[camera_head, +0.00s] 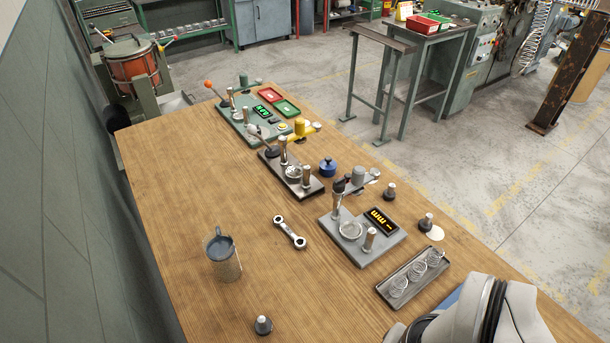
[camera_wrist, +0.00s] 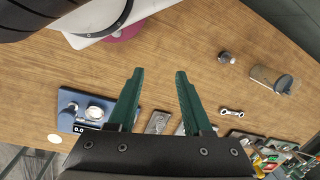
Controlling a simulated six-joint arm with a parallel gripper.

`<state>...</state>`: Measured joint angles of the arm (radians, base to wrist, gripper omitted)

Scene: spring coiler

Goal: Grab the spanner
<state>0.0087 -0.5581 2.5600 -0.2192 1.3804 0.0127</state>
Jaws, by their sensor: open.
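In the wrist view the spanner (camera_wrist: 232,113) lies to the right of my gripper (camera_wrist: 160,85), beyond the right finger. My gripper has two dark green fingers spread apart with nothing between them but the table surface behind. It is well apart from the spanner. In the head view only part of my arm shows at the lower right, and the fingers are out of frame.
A grey device (camera_head: 362,238) with a display and a tray of springs (camera_head: 413,277) lie to the right. The table's left part is clear.

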